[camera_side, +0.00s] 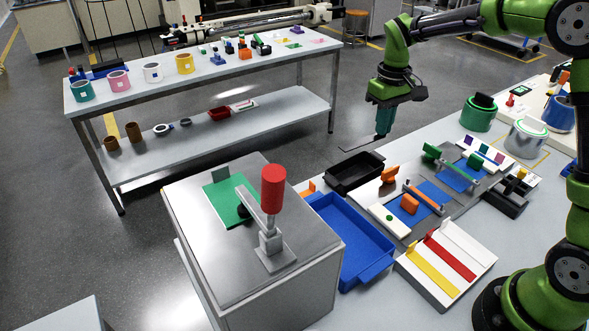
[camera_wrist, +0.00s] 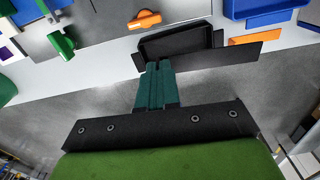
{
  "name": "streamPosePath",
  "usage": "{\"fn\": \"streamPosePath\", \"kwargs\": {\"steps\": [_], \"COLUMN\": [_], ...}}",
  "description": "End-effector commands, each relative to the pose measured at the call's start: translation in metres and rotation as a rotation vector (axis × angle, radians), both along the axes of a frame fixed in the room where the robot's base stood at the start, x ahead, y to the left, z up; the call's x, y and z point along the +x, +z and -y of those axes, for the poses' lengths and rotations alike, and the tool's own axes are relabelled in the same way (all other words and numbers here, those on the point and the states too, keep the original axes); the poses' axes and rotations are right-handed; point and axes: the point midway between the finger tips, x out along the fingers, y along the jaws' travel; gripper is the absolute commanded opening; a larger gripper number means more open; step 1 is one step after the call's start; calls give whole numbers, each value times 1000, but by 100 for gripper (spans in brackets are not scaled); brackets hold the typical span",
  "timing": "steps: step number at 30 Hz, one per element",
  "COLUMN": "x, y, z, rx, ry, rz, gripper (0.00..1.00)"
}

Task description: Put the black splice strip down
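The black splice strip (camera_wrist: 232,55) is a thin, dark flat strip in the wrist view, reaching left and far out to the right of the fingertips. My gripper (camera_wrist: 158,68) has teal fingers shut on it. In the side view the strip is a thin dark line (camera_side: 358,149) at the tips of my gripper (camera_side: 380,137), held in the air near the table's far edge. A black tray (camera_side: 335,187) stands below and to its left on the table. In the wrist view the tray (camera_wrist: 142,47) shows just beyond the strip, partly hidden by it.
A white holder (camera_side: 478,232) bears yellow, red and white strips. A blue tray (camera_side: 372,273) lies near the black tray. A board with blue pads (camera_side: 428,190), clips and an orange block (camera_side: 410,204) stands to the right. A steel cabinet (camera_side: 190,230) with a press is at the front.

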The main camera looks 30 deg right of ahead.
Motion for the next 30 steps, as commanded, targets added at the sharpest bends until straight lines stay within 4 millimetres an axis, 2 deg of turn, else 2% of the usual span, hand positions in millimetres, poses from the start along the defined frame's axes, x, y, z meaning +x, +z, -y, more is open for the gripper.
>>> {"fn": "streamPosePath", "kwargs": {"steps": [1, 3, 6, 9, 18, 30], "x": [8, 19, 32, 39, 40, 40], "y": [-18, -35, -47, -51, -101, -145], "z": [10, 21, 30, 32, 31, 32], "rx": [1, 1, 0, 0, 1, 0], "ry": [-3, 5, 23, 41, 52, 51], "rz": [-7, -5, 1, 1, 0, 0], "gripper": [0, 0, 0, 0, 0, 0]}}
